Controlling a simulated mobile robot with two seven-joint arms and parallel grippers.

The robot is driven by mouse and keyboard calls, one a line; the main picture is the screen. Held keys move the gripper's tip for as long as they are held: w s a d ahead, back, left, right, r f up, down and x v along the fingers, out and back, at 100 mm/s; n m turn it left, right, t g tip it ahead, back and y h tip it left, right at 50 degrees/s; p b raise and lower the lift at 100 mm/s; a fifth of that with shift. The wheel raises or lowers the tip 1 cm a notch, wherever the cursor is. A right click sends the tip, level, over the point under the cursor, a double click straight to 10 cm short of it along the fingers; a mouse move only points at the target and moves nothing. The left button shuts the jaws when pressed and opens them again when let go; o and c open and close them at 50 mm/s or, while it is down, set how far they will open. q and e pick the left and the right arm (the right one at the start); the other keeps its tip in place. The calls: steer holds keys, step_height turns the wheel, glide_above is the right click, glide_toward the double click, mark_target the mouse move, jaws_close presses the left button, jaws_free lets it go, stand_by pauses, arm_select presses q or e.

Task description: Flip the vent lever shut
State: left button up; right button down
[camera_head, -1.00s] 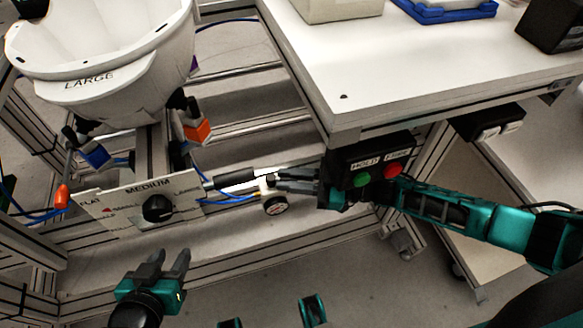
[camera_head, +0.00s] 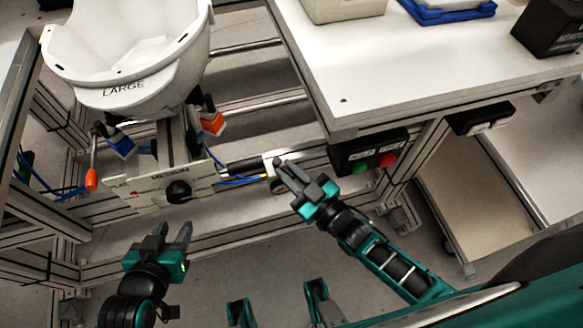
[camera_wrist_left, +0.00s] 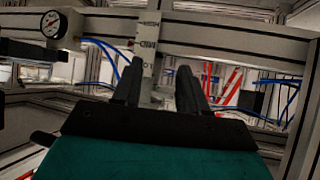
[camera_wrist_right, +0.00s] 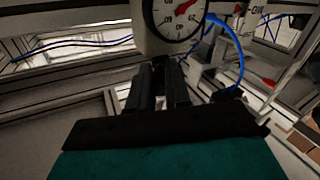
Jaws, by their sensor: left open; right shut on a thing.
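The black-and-white cylinder (camera_head: 240,166) and a white block (camera_head: 272,163) sit on the frame rail, with blue hoses beside them. A round gauge with a red needle shows in the right wrist view (camera_wrist_right: 178,14) and the left wrist view (camera_wrist_left: 53,24). I cannot make out the vent lever clearly. My right gripper (camera_head: 283,168) is at the block and just below the gauge, its fingers close together on something they hide. My left gripper (camera_head: 170,232) is open and empty, in front of and below the size plate (camera_head: 143,192).
A white helmet shell (camera_head: 130,60) marked LARGE stands on the fixture, with blue and orange clamps below. An orange-tipped handle (camera_head: 92,180) hangs at the left. The white bench (camera_head: 400,65) and button box (camera_head: 362,152) border the right arm. Floor in front is clear.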

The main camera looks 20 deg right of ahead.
steer(key=shift+h, duration=0.3)
steer(key=c, duration=1.4)
jaws_free()
steer(key=shift+o, duration=0.2)
steer(key=p+v, duration=0.1)
steer(key=v, duration=1.2)
steer(key=shift+f, duration=0.2)
steer(key=shift+a, duration=0.1)
